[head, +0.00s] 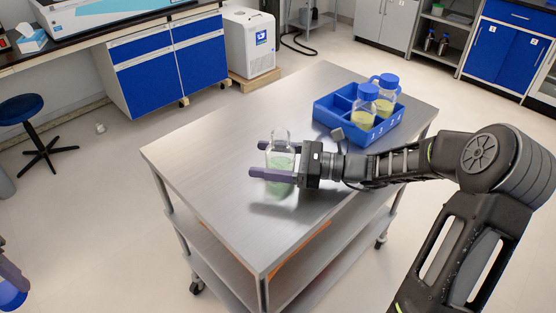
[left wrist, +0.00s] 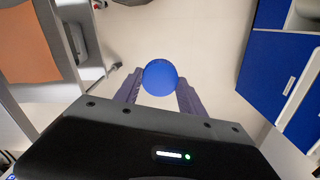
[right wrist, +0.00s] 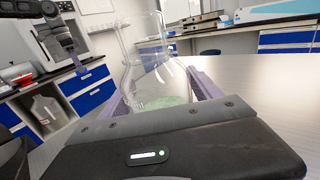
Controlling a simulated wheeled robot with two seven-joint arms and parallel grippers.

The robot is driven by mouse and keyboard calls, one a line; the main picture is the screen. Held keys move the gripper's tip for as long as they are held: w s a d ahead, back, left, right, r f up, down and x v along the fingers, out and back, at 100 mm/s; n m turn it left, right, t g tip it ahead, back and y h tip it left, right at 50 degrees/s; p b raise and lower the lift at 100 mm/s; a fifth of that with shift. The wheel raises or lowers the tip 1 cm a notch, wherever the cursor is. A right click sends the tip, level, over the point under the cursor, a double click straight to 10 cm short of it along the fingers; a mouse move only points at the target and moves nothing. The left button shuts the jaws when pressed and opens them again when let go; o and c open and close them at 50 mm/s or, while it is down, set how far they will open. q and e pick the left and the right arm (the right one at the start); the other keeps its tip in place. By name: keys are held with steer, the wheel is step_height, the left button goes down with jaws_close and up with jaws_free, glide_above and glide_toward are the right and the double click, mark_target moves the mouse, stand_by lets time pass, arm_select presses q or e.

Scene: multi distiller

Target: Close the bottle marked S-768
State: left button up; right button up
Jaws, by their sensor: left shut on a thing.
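An uncapped clear glass bottle (head: 281,160) with pale green liquid is over the near middle of the steel table. My right gripper (head: 260,159) is shut on its body, one finger on each side. The bottle looks upright in the head view. Its open neck and body also show between the fingers in the right wrist view (right wrist: 150,75). No S-768 marking is readable. My left gripper (left wrist: 158,95) is shut on a round blue cap (left wrist: 160,77). In the head view this cap (head: 12,294) shows at the lower left edge, away from the table.
A blue rack (head: 333,113) at the table's far right holds two blue-capped bottles (head: 364,106) (head: 388,92) with yellowish liquid. The steel table (head: 215,150) is clear to the left of the held bottle. Blue cabinets and a stool stand beyond.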

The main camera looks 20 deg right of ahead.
steer(key=c, duration=1.5)
steer(key=shift+c, duration=0.2)
step_height(320, 180, up, 10)
steer(key=shift+r+p, duration=0.1)
steer(key=shift+p, duration=0.5)
steer(key=o, duration=1.3)
jaws_close()
